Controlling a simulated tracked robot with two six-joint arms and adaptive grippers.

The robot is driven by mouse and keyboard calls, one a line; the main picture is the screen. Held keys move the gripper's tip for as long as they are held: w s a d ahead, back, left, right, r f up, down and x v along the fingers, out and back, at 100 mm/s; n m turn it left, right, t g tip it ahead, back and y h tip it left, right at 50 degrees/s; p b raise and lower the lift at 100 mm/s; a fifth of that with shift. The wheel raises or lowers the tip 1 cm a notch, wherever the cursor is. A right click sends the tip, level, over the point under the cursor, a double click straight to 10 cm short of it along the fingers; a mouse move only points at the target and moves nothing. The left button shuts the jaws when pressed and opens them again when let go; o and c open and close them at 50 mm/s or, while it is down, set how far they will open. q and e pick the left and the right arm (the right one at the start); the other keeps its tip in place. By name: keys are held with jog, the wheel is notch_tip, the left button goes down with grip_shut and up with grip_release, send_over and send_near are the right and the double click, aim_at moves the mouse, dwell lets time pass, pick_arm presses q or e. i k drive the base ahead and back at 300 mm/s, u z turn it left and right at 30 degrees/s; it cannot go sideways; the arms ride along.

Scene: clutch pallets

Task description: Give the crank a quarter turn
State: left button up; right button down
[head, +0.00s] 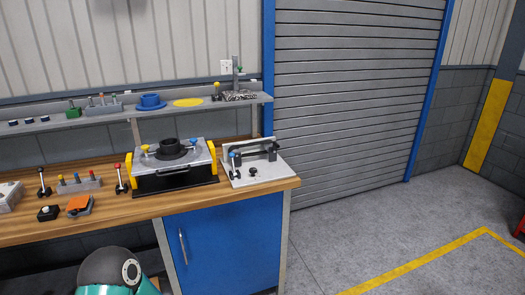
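No part is plainly a crank at this size. On the right end of the wooden bench (130,212), a pale plate (262,178) carries a dark bar-shaped handle (262,153), a blue-knobbed part (233,156) and a small black knob (253,171). I cannot tell which of these, if any, is the crank or how it is turned. Left of the plate stands a grey fixture (200,160) with yellow sides and a black round hub (170,146) on top. Neither gripper is in view; only a teal and dark part of my own body shows at the bottom.
A shelf (195,107) with small parts runs above. A blue cabinet (222,240) is below.

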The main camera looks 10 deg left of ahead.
aim_at(275, 144)
jog(key=z, duration=0.15)
jog(key=i, duration=0.9)
jog(key=u, duration=0.05)
